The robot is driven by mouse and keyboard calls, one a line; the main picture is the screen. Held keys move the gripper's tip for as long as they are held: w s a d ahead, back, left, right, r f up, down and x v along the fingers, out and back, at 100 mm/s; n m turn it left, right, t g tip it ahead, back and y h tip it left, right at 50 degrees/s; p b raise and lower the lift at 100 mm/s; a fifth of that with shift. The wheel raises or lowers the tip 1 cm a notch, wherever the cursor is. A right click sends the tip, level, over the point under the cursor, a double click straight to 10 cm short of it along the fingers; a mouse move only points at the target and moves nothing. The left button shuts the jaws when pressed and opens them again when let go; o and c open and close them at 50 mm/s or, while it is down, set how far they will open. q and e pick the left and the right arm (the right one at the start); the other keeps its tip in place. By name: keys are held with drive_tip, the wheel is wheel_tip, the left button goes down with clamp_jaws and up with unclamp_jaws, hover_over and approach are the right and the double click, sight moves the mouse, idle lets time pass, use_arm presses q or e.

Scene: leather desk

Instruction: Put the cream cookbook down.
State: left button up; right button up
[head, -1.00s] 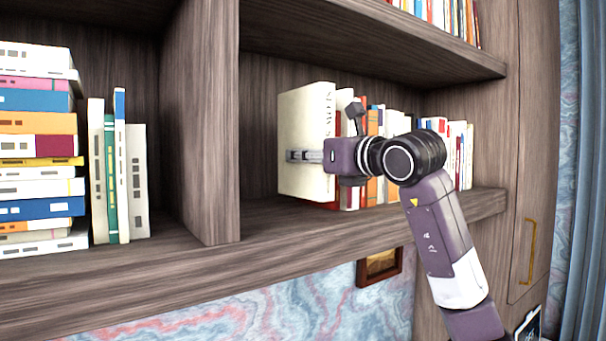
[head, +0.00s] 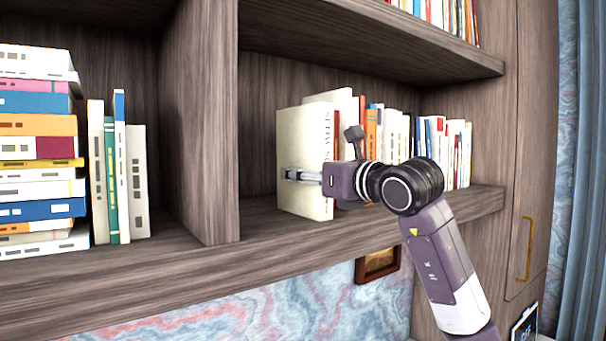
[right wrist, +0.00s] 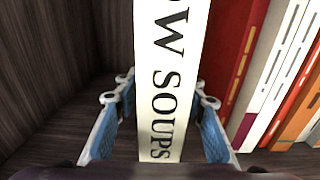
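The cream cookbook (head: 303,148) stands upright at the left end of the row in the right shelf compartment, spine outward. Its lower edge is at or very near the shelf board (head: 265,222); I cannot tell if it bears its weight. My right gripper (head: 303,175) is shut on the book, a finger along each cover. In the right wrist view the spine (right wrist: 168,85) with black lettering "OW SOUPS" stands between the blue-padded fingers of the right gripper (right wrist: 165,90), with the fingertips close against the covers. My left gripper is not in view.
Several books (head: 400,135) stand to the right of the cookbook, with a red one (right wrist: 232,60) nearest. A vertical divider (head: 205,130) stands to the left, with bare shelf between. Beyond it are upright books (head: 124,170) and a stack (head: 40,150). An upper shelf (head: 400,40) is overhead.

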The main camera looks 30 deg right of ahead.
use_arm(q)
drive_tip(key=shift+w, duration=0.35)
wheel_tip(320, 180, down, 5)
drive_tip(key=b, duration=0.5)
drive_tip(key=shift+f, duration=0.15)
use_arm(e)
drive_tip(key=s+d, duration=0.1)
drive_tip(key=s, duration=1.1)
drive_tip(key=shift+d, duration=0.35)
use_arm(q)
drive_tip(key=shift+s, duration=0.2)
use_arm(e)
drive_tip(key=shift+w, duration=0.1)
